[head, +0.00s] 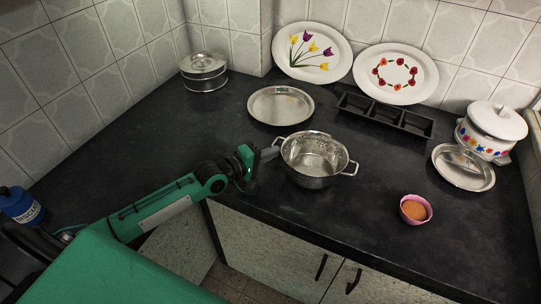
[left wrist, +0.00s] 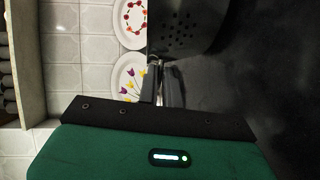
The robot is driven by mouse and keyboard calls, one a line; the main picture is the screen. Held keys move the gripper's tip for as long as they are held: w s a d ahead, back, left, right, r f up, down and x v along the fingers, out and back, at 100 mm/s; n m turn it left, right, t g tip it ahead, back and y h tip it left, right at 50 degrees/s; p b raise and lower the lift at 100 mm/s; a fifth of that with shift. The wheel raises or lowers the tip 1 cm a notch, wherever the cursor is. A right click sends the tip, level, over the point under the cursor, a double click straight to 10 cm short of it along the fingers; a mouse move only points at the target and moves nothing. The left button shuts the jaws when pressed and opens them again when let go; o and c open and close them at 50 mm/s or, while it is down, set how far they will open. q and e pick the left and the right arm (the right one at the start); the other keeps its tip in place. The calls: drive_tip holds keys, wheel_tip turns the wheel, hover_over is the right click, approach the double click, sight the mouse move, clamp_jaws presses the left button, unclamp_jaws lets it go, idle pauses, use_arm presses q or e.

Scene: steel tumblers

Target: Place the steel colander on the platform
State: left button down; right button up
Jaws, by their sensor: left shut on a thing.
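The steel colander (head: 313,158), a shiny two-handled pot with holes, is upright near the front edge of the dark counter. I cannot tell whether its base touches the counter. My left gripper (head: 273,150) is shut on its left handle. In the left wrist view the gripper (left wrist: 162,68) closes at the rim side of the perforated colander (left wrist: 185,38). No thing is clearly recognisable as the platform; a flat round steel plate (head: 281,104) lies just behind the colander. My right gripper is not in view.
A black divided tray (head: 386,116), a steel plate (head: 463,168), a floral white pot (head: 490,128) and a pink cup (head: 416,208) stand to the right. Steel tins (head: 204,74) stand back left. Two decorated plates (head: 311,53) lean on the wall.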

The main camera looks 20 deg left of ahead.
use_arm(q)
drive_tip(key=shift+f, duration=0.3)
drive_tip(key=c, duration=1.6)
unclamp_jaws()
drive_tip(key=shift+s, duration=0.1)
drive_tip(key=v, duration=1)
drive_tip(key=shift+f+b, duration=0.1)
drive_tip(key=shift+b, duration=0.2)
drive_tip(key=shift+v, duration=0.9)
drive_tip(key=shift+a, duration=0.1)
